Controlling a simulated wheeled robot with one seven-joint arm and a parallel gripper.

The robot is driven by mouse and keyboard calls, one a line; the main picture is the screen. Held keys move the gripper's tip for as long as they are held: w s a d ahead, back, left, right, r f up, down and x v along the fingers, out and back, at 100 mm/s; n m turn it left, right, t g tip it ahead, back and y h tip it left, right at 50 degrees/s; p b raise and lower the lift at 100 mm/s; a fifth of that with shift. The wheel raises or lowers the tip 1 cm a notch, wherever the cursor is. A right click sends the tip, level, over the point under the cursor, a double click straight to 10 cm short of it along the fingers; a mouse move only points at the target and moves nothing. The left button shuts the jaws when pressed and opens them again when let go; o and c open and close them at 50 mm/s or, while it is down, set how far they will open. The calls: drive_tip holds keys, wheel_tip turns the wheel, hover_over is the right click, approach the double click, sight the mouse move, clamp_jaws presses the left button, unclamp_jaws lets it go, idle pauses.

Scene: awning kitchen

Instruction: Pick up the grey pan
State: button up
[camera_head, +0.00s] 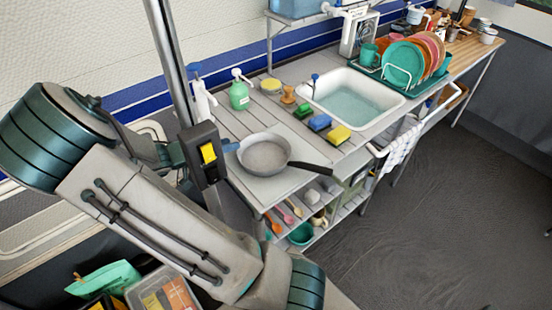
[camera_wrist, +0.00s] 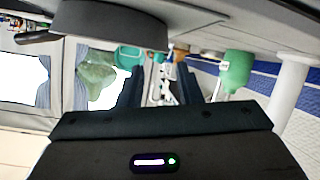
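The grey pan (camera_head: 264,155) sits flat on the left end of the counter, its dark handle pointing right toward the front edge. In the wrist view, which looks upside down, the pan (camera_wrist: 110,22) is a large dark shape at the top left. My gripper (camera_head: 230,146) is just left of the pan's rim, partly hidden behind the upright post. In the wrist view my gripper (camera_wrist: 160,78) has its two dark fingers apart, with only background between them. I cannot tell whether a finger touches the rim.
A green pump bottle (camera_head: 239,96) and a white bottle (camera_head: 203,101) stand behind the pan. Sponges (camera_head: 320,122) and the sink (camera_head: 352,97) lie to its right. A loaded dish rack (camera_head: 405,68) is farther right. Shelves with utensils (camera_head: 293,207) are below the counter.

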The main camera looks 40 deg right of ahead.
sight(244, 141)
drive_tip(key=x, duration=0.2)
drive_tip(key=shift+d+f, duration=0.15)
drive_tip(key=shift+d, duration=0.15)
drive_tip(key=shift+w+f+p+x, duration=0.15)
drive_tip(key=shift+p+x, duration=0.2)
drive_tip(key=shift+x, duration=0.9)
drive_tip(key=shift+w+f+p+x, duration=0.2)
drive_tip(key=shift+p+x, duration=0.15)
drive_tip(key=shift+x, duration=0.9)
drive_tip(key=shift+a, duration=0.1)
clamp_jaws()
